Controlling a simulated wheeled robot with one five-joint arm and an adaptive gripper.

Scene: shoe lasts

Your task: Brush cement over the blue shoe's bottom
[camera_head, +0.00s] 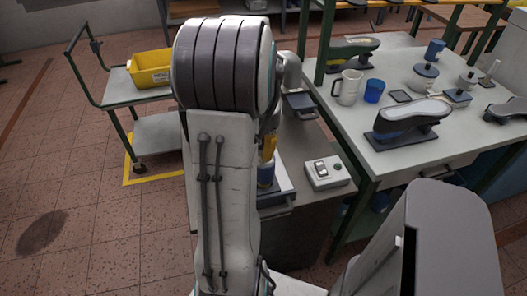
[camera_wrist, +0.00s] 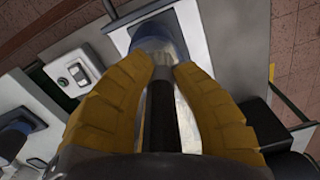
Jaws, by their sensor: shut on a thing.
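My gripper (camera_wrist: 162,72) has yellow fingers shut on a brush (camera_wrist: 162,115) with a dark handle.
The right table (camera_head: 375,160) also holds a white mug (camera_head: 347,88), a blue cup (camera_head: 374,91), another shoe (camera_head: 352,47) and several small stands. A cart with a yellow bin (camera_head: 150,68) is at left.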

